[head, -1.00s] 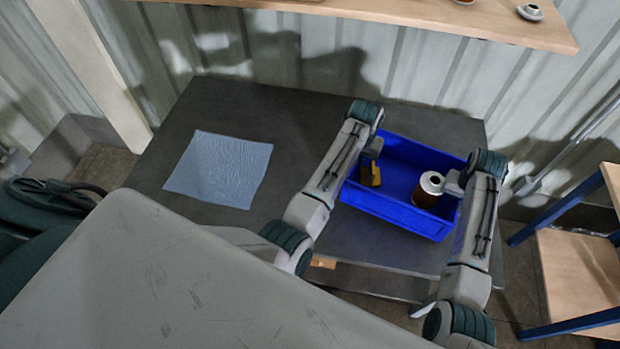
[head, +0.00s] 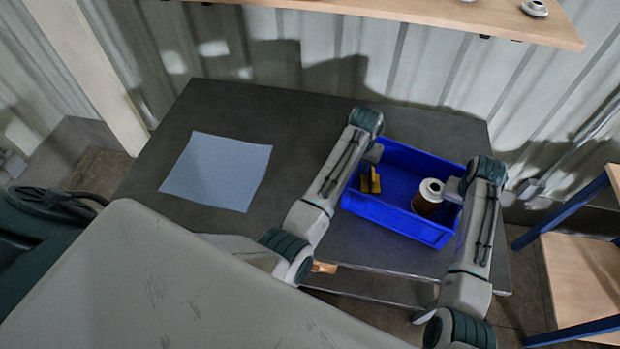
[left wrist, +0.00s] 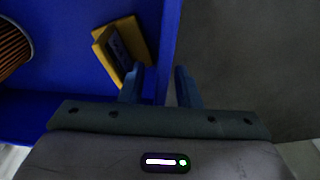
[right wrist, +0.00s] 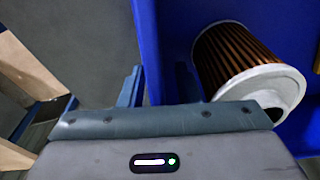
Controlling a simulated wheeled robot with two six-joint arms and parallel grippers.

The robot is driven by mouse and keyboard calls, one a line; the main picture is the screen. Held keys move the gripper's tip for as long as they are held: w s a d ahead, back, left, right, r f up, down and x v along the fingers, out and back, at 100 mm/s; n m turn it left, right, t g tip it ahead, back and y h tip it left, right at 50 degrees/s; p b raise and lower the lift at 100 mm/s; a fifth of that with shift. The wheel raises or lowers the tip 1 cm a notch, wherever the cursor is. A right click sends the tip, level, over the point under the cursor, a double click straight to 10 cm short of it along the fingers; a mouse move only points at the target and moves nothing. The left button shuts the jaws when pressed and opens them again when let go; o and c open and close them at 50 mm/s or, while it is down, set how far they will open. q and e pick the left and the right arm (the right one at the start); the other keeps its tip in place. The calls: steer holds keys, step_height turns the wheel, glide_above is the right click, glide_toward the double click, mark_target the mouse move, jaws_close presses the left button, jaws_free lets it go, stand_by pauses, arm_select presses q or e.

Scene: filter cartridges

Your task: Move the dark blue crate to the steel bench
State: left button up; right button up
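The dark blue crate (head: 397,215) is over the right part of the dark grey bench (head: 300,110). I cannot tell if it touches the top. Inside are a brown pleated filter cartridge (head: 427,203) with a white end ring and a yellow-and-dark item (head: 371,181). My left gripper (left wrist: 160,85) has its fingers on both sides of the crate's left wall and looks shut on it. My right gripper (right wrist: 160,85) grips the opposite wall in the same way, beside the cartridge (right wrist: 237,60). The arms hide parts of both crate ends.
A light blue cloth (head: 217,171) lies flat on the left of the bench, with bare top around it. A wooden shelf (head: 400,18) with small parts is on the wall behind. A wooden rack with blue legs (head: 570,262) stands at the right.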

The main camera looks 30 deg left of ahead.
arm_select(q)
steer(key=r, duration=0.4)
steer(key=s+r, duration=0.1)
steer(key=r, duration=0.6)
steer(key=shift+s+r, duration=0.2)
steer(key=shift+r, duration=0.15)
arm_select(e)
steer(key=shift+r, duration=0.1)
steer(key=r, duration=0.4)
steer(key=s+r, duration=0.1)
steer(key=r, duration=0.6)
steer(key=shift+s+r, duration=0.25)
steer(key=shift+r, duration=0.1)
